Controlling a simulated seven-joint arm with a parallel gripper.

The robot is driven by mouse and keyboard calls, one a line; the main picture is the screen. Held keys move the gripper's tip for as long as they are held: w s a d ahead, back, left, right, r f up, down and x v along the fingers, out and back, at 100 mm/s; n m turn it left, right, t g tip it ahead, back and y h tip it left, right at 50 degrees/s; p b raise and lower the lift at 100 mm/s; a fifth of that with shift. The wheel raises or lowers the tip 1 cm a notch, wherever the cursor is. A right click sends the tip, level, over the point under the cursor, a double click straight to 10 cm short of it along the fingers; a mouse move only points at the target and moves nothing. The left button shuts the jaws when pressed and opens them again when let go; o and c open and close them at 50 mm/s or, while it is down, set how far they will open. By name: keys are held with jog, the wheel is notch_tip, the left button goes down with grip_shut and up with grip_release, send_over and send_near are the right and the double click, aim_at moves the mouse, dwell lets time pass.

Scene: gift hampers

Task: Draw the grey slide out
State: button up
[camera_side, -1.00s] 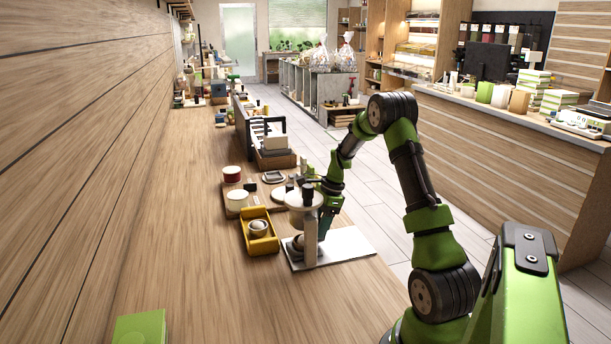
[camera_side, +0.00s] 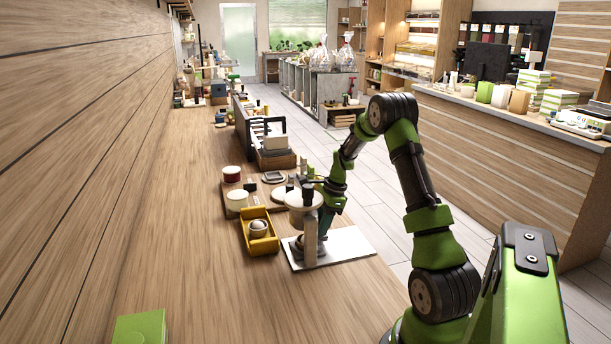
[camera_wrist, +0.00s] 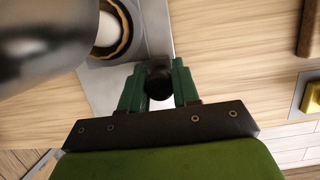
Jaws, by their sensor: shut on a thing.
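A stand with a pale round top (camera_side: 304,199) and a post is fixed on a light grey base plate (camera_side: 348,244) near the table's front right edge. In the side view my gripper (camera_side: 325,228) reaches down behind the post, and its fingertips are partly hidden. In the wrist view my gripper (camera_wrist: 159,84) has its green fingers shut on a dark round knob (camera_wrist: 159,83).
A yellow tray (camera_side: 246,228) with a round item stands left of the stand. Wooden boards with tins and small items lie behind it. A large dark cylinder (camera_wrist: 40,40) and a white round piece in a ring (camera_wrist: 108,32) are close by in the wrist view.

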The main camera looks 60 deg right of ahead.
jog(key=shift+s+d, duration=3.45)
jog(key=o, duration=0.8)
notch_tip(320, 180, up, 7)
